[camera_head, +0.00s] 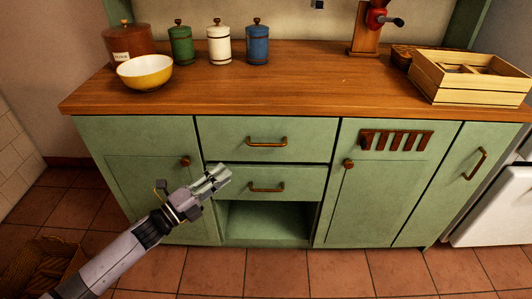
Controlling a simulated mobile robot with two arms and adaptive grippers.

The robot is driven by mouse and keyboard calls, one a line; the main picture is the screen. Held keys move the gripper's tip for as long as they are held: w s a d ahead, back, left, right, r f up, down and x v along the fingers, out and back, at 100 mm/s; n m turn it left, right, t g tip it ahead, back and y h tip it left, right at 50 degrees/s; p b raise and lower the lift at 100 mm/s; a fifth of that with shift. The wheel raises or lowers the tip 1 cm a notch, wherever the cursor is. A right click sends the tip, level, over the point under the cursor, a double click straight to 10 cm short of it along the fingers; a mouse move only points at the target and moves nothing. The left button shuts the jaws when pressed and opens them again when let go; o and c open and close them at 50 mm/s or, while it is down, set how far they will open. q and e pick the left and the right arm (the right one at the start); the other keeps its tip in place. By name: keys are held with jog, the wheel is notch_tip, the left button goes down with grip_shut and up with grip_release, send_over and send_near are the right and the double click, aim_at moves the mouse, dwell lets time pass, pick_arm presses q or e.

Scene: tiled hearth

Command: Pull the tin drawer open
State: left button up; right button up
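Two green drawers sit one above the other in the middle of the cabinet. The upper drawer (300,127) has a brass bar handle (267,142) and looks shut. The lower drawer (303,184) has a similar handle (267,188), with a dark gap along its top edge. I cannot tell from any label which is the tin drawer. My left gripper (224,173) is in front of the lower drawer's left end, left of its handle and apart from it. Its fingers look close together, but I cannot tell whether they are open. My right gripper is not in view.
An open cubby (265,220) lies under the drawers. Knobbed doors flank them. The wooden worktop (300,85) holds a yellow bowl (145,72), several canisters and a wooden crate (470,92). A basket (42,268) stands on the floor at left; the tiles in front are clear.

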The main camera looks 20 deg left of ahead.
aim_at(266, 145)
pick_arm(q)
jog(key=x, duration=1.6)
jog(key=shift+w+d+r+b, duration=0.15)
jog(key=shift+w+r+b, duration=0.05)
jog(key=shift+w+b, duration=0.2)
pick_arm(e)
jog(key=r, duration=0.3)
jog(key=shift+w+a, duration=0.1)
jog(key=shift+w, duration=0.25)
pick_arm(q)
jog(key=shift+c, duration=0.6)
jog(key=shift+s, duration=0.1)
grip_shut()
